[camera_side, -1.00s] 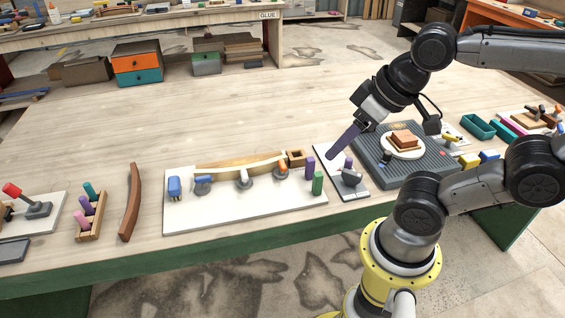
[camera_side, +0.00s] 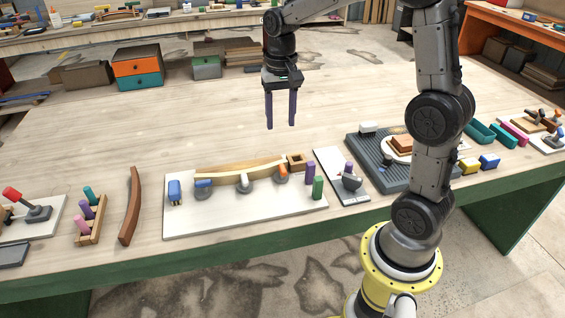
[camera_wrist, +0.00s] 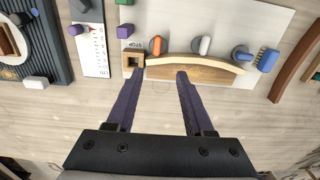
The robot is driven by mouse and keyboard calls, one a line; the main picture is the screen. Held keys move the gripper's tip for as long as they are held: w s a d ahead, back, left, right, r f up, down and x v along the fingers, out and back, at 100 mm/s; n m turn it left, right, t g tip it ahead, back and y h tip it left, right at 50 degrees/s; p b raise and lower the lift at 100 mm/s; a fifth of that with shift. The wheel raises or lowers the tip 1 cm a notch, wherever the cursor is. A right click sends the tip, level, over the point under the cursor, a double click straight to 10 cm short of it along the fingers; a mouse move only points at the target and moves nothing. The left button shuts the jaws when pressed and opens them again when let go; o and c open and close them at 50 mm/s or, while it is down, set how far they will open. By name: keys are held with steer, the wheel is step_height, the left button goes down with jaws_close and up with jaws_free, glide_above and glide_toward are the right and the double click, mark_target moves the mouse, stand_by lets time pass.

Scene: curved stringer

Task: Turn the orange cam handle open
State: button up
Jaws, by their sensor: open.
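The orange cam handle (camera_side: 282,170) sits on its round grey cam at the right end of the curved wooden strip (camera_side: 235,168), on a white board (camera_side: 215,220). It also shows in the wrist view (camera_wrist: 157,45), just beyond my fingertips. White (camera_side: 244,179) and blue (camera_side: 203,183) cam handles stand along the same strip. My gripper (camera_side: 281,126) is open and empty, with purple fingers pointing down. It hangs above the table, over or behind the strip's right end. In the wrist view its fingertips (camera_wrist: 160,72) are apart, near the strip's edge.
A small square wooden box (camera_side: 296,159) stands close beside the orange handle. Purple (camera_side: 310,170) and green (camera_side: 318,187) blocks stand at the board's right edge. A blue brush (camera_side: 174,189) is at its left.

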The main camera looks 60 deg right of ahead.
mark_target(282, 167)
steer(key=f, duration=1.4)
steer(key=shift+s+d+f, duration=0.15)
steer(key=shift+d+f, duration=0.1)
jaws_close()
